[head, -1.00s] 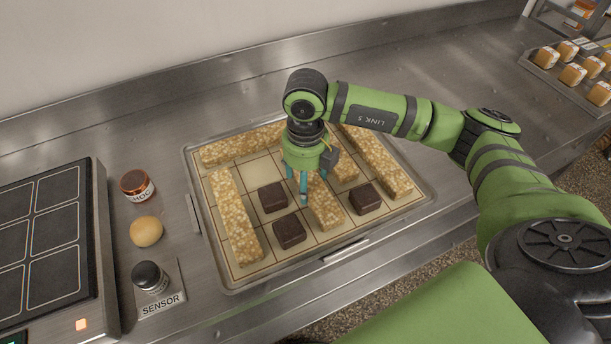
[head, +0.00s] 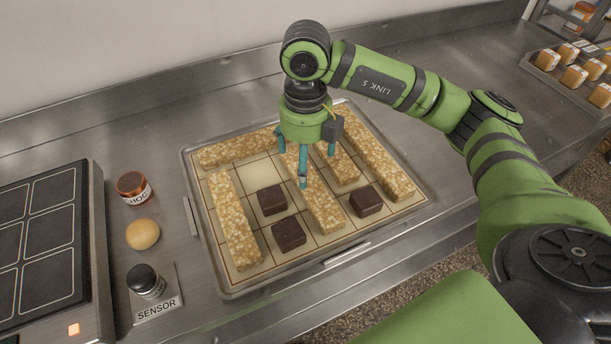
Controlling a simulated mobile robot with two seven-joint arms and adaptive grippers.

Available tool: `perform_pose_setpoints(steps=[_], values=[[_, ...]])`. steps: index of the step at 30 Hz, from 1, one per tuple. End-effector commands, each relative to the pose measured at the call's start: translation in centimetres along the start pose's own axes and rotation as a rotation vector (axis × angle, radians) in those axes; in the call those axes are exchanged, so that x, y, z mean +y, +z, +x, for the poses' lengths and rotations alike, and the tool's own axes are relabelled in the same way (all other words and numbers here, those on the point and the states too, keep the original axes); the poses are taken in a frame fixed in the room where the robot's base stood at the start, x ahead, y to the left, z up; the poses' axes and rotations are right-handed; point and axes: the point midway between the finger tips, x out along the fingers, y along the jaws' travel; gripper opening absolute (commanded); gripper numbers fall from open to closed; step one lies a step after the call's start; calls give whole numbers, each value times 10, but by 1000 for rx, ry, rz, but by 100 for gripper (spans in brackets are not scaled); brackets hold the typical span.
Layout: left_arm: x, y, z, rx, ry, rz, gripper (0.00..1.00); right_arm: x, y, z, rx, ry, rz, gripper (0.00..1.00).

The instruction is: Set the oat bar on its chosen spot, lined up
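Several pale oat bars lie flat on a gridded tray (head: 226,284). The middle oat bar (head: 322,205) runs from the back of the tray toward the front, roughly along the grid lines. My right gripper (head: 306,168) is over the back part of this bar, with its teal fingers spread and nothing held between them. The fingers and palm hide part of the bar's far end. I cannot tell whether the fingertips touch the bar. My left gripper is not in view.
Other oat bars lie at the tray's left (head: 234,220), back (head: 237,148) and right (head: 380,165). Dark chocolate squares (head: 271,200) sit beside the middle bar. A jar (head: 133,188), a dough ball (head: 142,234) and a sensor pot (head: 145,281) stand left of the tray.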

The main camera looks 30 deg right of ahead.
Motion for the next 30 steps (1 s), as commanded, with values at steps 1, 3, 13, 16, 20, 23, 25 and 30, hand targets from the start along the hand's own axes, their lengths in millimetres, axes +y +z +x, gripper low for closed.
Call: perform_pose_setpoints(steps=[1,3,13,16,20,23,25,30], values=[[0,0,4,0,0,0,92,1,1,-10,-6,2,-1,92],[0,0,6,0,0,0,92,0,1,-23,-4,1,0,92],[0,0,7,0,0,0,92,0,0,-50,0,0,0,92],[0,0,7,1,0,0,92,0,0,-50,1,0,0,92],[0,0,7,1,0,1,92,0,0,-50,1,0,0,92],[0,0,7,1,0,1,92,0,0,-50,1,0,0,92],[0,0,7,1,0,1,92,0,0,-50,1,0,0,92],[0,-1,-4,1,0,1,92,0,0,-61,0,1,0,92]])
